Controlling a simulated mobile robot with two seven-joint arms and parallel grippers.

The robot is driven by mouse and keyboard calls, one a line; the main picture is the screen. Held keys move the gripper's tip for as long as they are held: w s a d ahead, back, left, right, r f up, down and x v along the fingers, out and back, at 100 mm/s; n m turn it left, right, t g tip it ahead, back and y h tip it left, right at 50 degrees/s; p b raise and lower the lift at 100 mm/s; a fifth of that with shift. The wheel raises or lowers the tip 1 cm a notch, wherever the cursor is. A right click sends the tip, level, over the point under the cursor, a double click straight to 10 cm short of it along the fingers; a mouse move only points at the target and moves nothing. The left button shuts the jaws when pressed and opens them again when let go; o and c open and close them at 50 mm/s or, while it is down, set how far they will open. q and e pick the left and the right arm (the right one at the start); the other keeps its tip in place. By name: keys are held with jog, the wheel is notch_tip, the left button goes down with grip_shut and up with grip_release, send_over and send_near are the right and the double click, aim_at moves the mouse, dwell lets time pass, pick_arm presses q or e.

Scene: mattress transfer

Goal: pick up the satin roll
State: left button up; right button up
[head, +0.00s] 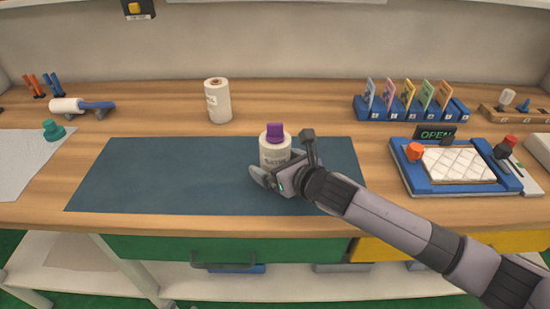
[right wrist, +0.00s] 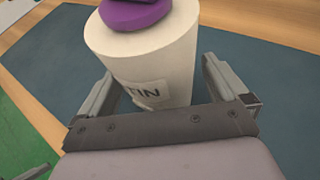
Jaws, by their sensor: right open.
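The roll's lower end is hidden by the gripper. My left gripper is not in view.
Another white roll (head: 218,101) stands behind the mat. A blue tray with a quilted white pad (head: 458,165) lies at the right, below a blue card rack (head: 411,108). A lint roller (head: 68,105) and a teal knob (head: 53,130) are at the left. The mat's left half is clear.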

aim_at(274, 150)
jog(key=shift+w+a+f, duration=0.2)
jog(key=shift+w+a, duration=0.15)
jog(key=shift+w, duration=0.1)
jog(key=c, duration=1.3)
jog(key=shift+r, duration=0.1)
notch_tip(274, 150, up, 20)
jog(key=shift+f+p, duration=0.1)
jog(key=shift+p, duration=0.35)
jog(key=shift+f, duration=0.1)
jog(key=shift+f+b, duration=3.4)
jog(key=shift+f, duration=4.55)
